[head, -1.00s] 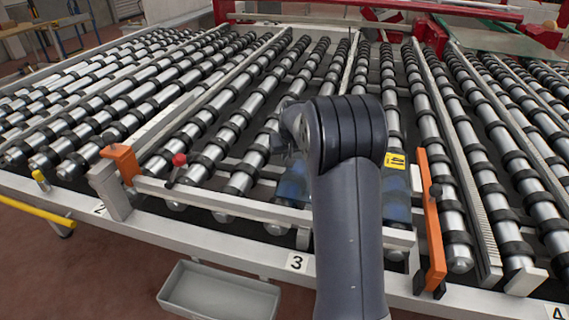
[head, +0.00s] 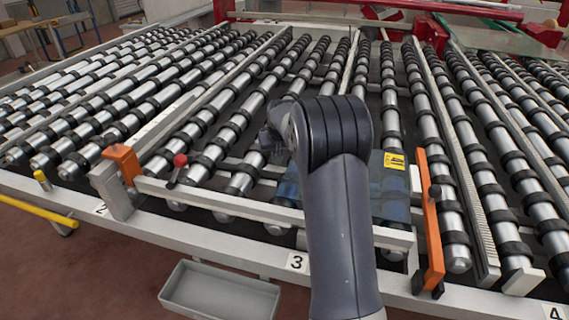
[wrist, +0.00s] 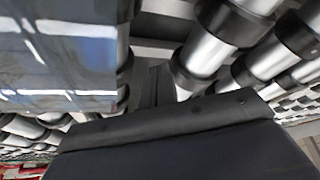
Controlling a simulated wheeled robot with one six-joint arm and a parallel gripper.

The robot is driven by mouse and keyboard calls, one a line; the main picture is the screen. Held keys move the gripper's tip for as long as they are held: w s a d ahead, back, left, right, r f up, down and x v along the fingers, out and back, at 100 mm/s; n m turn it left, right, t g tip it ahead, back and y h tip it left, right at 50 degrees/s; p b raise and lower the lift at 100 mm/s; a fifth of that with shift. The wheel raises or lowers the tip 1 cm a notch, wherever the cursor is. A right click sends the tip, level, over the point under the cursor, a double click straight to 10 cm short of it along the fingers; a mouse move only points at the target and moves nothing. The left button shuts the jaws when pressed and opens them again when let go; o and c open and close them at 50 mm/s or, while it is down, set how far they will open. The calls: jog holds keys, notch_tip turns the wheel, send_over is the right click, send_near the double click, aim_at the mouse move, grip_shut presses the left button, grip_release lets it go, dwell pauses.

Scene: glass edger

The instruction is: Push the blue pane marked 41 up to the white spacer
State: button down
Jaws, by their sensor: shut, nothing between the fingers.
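The blue pane (head: 390,203) lies flat on the rollers in lane 3, behind the front rail, with a yellow label (head: 394,161) at its far right corner. My arm hides its middle. No number is readable on it. In the wrist view the pane (wrist: 60,55) fills the upper left, glossy with reflections. My gripper (head: 272,142) is shut and empty, near the pane's far left side in the head view; I cannot tell whether it touches. A small pale block (head: 415,178) by the pane's right edge may be the white spacer; I cannot tell for sure.
An orange bracket (head: 432,225) stands right of the pane, another orange clamp (head: 122,160) at the left. A red knob (head: 180,160) rises behind the front rail (head: 225,204). A grey bin (head: 220,292) hangs below. Rollers left of the gripper are clear.

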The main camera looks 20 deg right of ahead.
notch_tip(320, 180, up, 8)
jog(key=p, duration=0.5)
jog(key=shift+f, duration=0.1)
dwell(0.4)
notch_tip(320, 180, down, 8)
jog(key=b, duration=0.5)
dwell(0.4)
